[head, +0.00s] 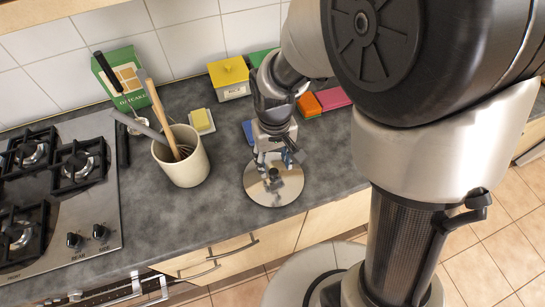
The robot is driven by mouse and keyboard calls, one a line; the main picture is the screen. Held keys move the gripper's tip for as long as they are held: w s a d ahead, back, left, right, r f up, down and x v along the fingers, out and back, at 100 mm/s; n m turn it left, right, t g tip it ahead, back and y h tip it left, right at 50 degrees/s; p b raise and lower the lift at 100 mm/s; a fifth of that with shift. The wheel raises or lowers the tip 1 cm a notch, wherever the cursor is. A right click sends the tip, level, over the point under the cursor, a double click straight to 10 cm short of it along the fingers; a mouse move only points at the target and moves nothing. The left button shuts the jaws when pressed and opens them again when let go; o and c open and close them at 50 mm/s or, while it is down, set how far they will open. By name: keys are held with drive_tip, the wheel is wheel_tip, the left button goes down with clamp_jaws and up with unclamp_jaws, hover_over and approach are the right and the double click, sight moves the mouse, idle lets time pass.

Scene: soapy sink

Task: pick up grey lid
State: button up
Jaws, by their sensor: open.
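The grey lid (260,190) is a round, shiny disc lying flat on the dark countertop near its front edge. A small dark knob (273,173) shows at its middle. My gripper (275,163) points down over the lid, with its fingers apart at the far side of the knob in the picture. The fingers cover part of the lid's far half. I cannot tell whether they touch the lid or the knob.
A cream crock (183,165) with utensils stands left of the lid, near a gas hob (75,230). Behind are a yellow-lidded box (229,76), a sponge (201,121), a green box (119,77), and orange (309,105) and pink (333,98) items. Counter between crock and lid is clear.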

sight(274, 171)
wheel_tip(274, 171, down, 5)
drive_tip(key=shift+w+f+b, duration=0.1)
drive_tip(key=shift+b, duration=1.05)
drive_tip(key=shift+c, duration=0.4)
clamp_jaws()
